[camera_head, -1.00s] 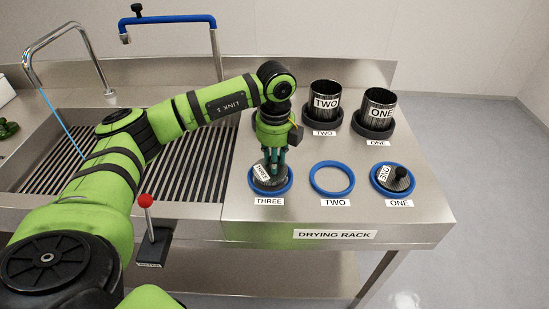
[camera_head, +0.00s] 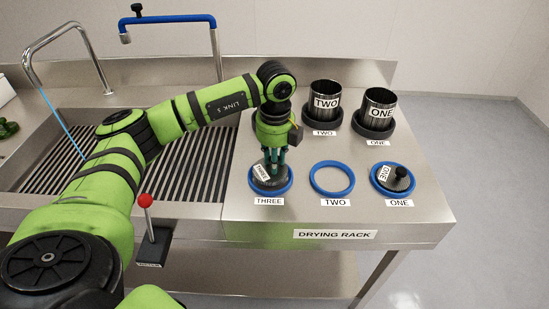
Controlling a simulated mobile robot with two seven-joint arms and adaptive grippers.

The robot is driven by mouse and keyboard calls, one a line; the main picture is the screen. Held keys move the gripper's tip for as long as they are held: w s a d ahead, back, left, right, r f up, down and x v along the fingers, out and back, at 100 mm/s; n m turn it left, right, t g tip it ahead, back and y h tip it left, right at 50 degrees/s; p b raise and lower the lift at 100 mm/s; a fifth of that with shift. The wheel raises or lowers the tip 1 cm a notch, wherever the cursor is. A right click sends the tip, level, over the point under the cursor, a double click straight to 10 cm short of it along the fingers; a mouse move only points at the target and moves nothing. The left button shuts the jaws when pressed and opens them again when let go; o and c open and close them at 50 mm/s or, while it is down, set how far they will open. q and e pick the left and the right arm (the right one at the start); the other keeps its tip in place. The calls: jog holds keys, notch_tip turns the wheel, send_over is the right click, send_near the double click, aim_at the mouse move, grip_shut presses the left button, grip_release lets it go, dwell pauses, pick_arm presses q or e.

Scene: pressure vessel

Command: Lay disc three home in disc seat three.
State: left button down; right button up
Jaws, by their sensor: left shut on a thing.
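Disc three (camera_head: 265,181) is a dark disc with a white THREE tag, in the camera_head view. It lies within the blue ring of disc seat three (camera_head: 289,186), above the THREE label on the drying rack. Whether it rests flat on the seat I cannot tell. My left gripper (camera_head: 273,166) comes down from above and is shut on disc three, its fingers around the disc's knob, which they hide. My right gripper is not in view.
Disc seat two (camera_head: 350,185) is an empty blue ring. Disc one (camera_head: 395,177) lies in seat one. Vessels TWO (camera_head: 324,94) and ONE (camera_head: 379,106) stand behind in dark holders. A red-knobbed lever (camera_head: 145,201) stands at the front; a slatted sink (camera_head: 185,160) is at left.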

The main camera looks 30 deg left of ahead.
pick_arm(q)
jog(key=shift+f+b, duration=0.75)
jog(key=shift+f, duration=0.3)
jog(key=c, duration=0.9)
grip_release()
notch_tip(320, 180, up, 12)
jog(key=shift+s+d+r, duration=0.1)
jog(key=shift+s+d, duration=0.05)
